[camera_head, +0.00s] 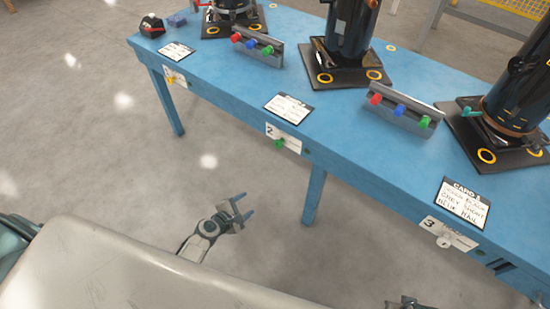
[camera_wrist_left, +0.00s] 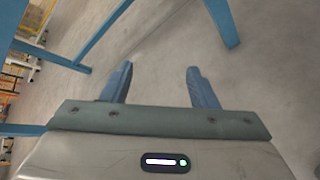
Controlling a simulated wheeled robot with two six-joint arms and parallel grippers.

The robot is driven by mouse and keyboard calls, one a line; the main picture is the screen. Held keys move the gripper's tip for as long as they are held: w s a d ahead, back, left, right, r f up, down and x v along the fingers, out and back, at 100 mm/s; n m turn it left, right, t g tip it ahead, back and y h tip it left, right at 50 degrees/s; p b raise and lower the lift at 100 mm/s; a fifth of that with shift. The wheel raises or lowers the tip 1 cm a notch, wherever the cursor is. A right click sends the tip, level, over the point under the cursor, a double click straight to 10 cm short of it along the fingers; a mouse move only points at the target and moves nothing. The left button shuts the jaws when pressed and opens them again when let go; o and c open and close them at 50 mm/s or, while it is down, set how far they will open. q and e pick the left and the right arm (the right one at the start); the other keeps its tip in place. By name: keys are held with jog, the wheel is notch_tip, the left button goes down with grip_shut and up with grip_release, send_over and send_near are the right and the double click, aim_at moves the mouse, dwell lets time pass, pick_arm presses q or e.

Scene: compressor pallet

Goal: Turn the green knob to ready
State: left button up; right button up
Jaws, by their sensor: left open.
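The green knob (camera_head: 279,143) sits on a white numbered plate (camera_head: 290,138) on the front edge of the blue table. How its pointer is set is too small to read. My left gripper (camera_head: 245,205) is open and empty, below and to the left of the knob in the head view, apart from it. In the left wrist view the two blue fingers (camera_wrist_left: 160,70) stand wide apart with only floor between them; the knob is not seen there. My right gripper (camera_head: 408,302) shows only in part at the bottom edge, so its jaws cannot be made out.
The blue table (camera_head: 240,80) carries dark compressors on black bases, grey racks (camera_head: 398,114) with red, blue and green pegs, and printed cards. A yellow knob (camera_head: 171,79) and a pale knob (camera_head: 444,240) sit along the same front edge. Table legs (camera_head: 314,192) stand below; the floor before it is clear.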

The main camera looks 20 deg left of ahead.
pick_arm(q)
jog(key=w+d+r+n+t+h+b, duration=0.1)
jog(key=w+d+r+n+t+b, duration=0.15)
jog(key=w+r+n, duration=0.35)
jog(key=n+t+h+b, duration=0.2)
jog(key=n+t, duration=0.1)
send_near(277, 146)
jog(key=x, duration=0.8)
jog(key=shift+r, duration=0.15)
jog(key=shift+w+d, duration=0.15)
jog(key=shift+w, duration=0.4)
pick_arm(e)
jog(key=w+v, duration=0.1)
jog(key=v, duration=0.9)
jog(key=shift+s+a+r, duration=0.15)
jog(key=shift+a+r, duration=0.1)
jog(key=shift+r, duration=0.2)
pick_arm(q)
jog(key=c, duration=1)
jog(key=shift+o, duration=0.2)
